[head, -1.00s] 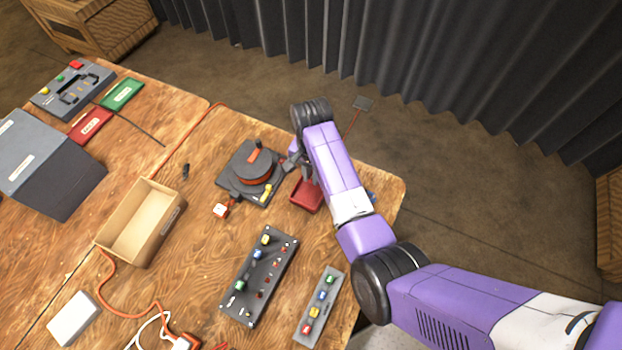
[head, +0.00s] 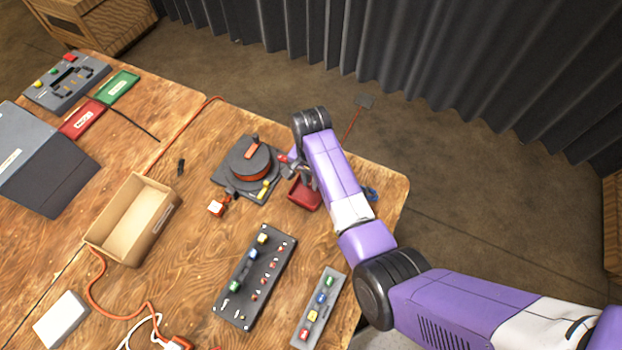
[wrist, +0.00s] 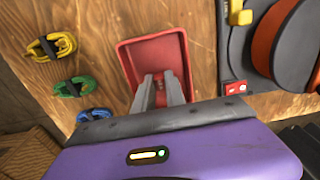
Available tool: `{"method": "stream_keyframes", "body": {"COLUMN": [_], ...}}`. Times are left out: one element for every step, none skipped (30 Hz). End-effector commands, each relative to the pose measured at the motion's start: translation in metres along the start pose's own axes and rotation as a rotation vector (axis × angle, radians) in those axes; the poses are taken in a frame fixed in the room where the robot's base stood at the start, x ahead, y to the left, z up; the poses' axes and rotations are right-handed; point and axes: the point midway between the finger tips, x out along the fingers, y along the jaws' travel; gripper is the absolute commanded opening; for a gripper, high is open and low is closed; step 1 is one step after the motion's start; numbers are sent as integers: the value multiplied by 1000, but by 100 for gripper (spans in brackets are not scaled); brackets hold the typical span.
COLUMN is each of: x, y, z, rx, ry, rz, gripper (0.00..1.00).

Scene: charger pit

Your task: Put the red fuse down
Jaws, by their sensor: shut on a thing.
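My gripper (wrist: 160,91) is shut over the red tray (wrist: 151,49) in the wrist view. A small red piece, which I take for the red fuse (wrist: 160,77), shows between its fingertips and is mostly hidden by them. It blends with the tray's red, so I cannot tell whether it touches the tray floor. In the head view, the red tray (head: 304,194) lies near the table's far right edge, with my gripper (head: 299,174) at its upper side. The fuse cannot be made out there.
A grey reel unit (head: 248,166) stands close left of the tray. A fuse panel (head: 254,275) and a narrow fuse strip (head: 319,309) lie nearer me. Coiled yellow (wrist: 51,46), green (wrist: 75,86) and blue (wrist: 94,115) bundles lie beside the tray. A cardboard box (head: 132,220) is left.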

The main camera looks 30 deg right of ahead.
Motion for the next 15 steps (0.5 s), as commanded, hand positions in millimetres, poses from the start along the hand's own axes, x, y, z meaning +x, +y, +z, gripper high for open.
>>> {"method": "stream_keyframes", "body": {"x": [2, 1, 1, 1, 1, 1, 1, 1, 1, 1, 1, 1, 0, 0, -2], "y": [0, 0, 0, 0, 0, 0, 0, 0, 0, 0, 0, 0, 0, 0, 0], "z": [0, 0, 0, 0, 0, 0, 0, 0, 0, 0, 0, 0, 0, 0, 0], "rx": [0, 0, 0, 0, 0, 0, 0, 0, 0, 0, 0, 0, 0, 0, 0], "ry": [0, 0, 0, 0, 0, 0, 0, 0, 0, 0, 0, 0, 0, 0, 1], "rz": [0, 0, 0, 0, 0, 0, 0, 0, 0, 0, 0, 0, 0, 0, 0], "gripper": [0, 19, 27, 33, 37, 37, 37, 37, 37, 37, 37, 37, 37, 37, 37]}}
